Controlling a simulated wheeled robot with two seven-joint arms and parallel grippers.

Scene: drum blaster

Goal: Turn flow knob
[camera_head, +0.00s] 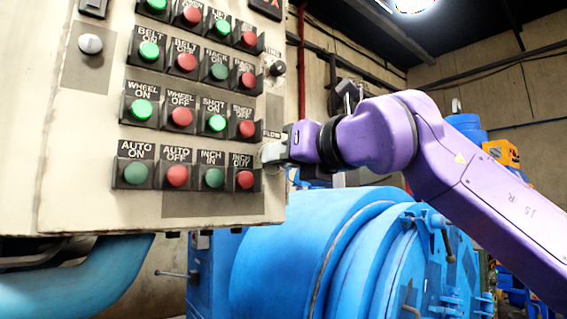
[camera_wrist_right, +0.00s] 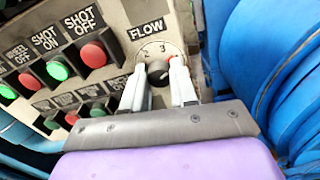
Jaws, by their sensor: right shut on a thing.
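The flow knob (camera_wrist_right: 158,72) is a dark round knob on a dial with numbers, under a FLOW label (camera_wrist_right: 147,30), in the right wrist view. My right gripper (camera_wrist_right: 160,80) is at the panel with one light finger on each side of the knob, shut on it. In the head view my right gripper (camera_head: 272,152) reaches the lower right edge of the control panel (camera_head: 95,205) and hides the knob there. The numbers 2 and 3 show on the dial above the knob. My left gripper is not in view.
Rows of green and red push buttons (camera_head: 181,117) lie just left of the right gripper. A grey selector knob (camera_head: 90,43) is at upper left, and a black TIME knob (camera_head: 277,68) sits above the gripper. A large blue drum machine (camera_head: 300,250) fills the space below and right.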

